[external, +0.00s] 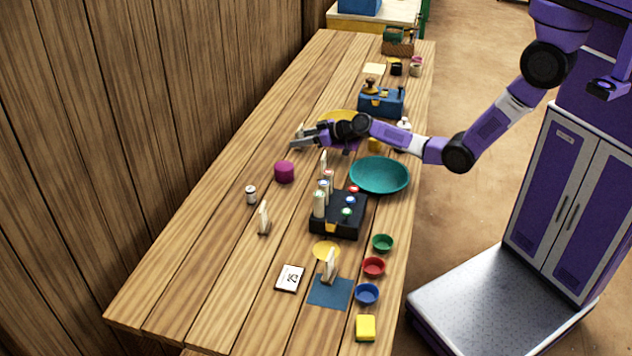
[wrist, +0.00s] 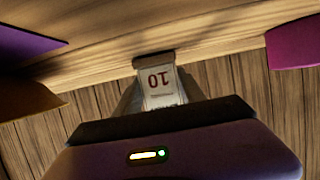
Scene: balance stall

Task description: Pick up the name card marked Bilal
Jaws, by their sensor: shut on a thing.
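My gripper (external: 299,143) is over the far-left part of the table, with its jaws shut. In the wrist view a small white card (wrist: 159,83) sits between the fingers. It bears dark red figures that look like an upside-down 10, and a brown edge shows at its far end. I cannot read the name Bilal on it. Other small upright cards stand on the table: one near the left (external: 264,218), one by the blue mat (external: 329,264) and one just below my gripper (external: 323,161). Their writing is too small to read.
A magenta pot (external: 284,172) stands close below my gripper, and a teal bowl (external: 379,175) to its right. The left tabletop is mostly clear.

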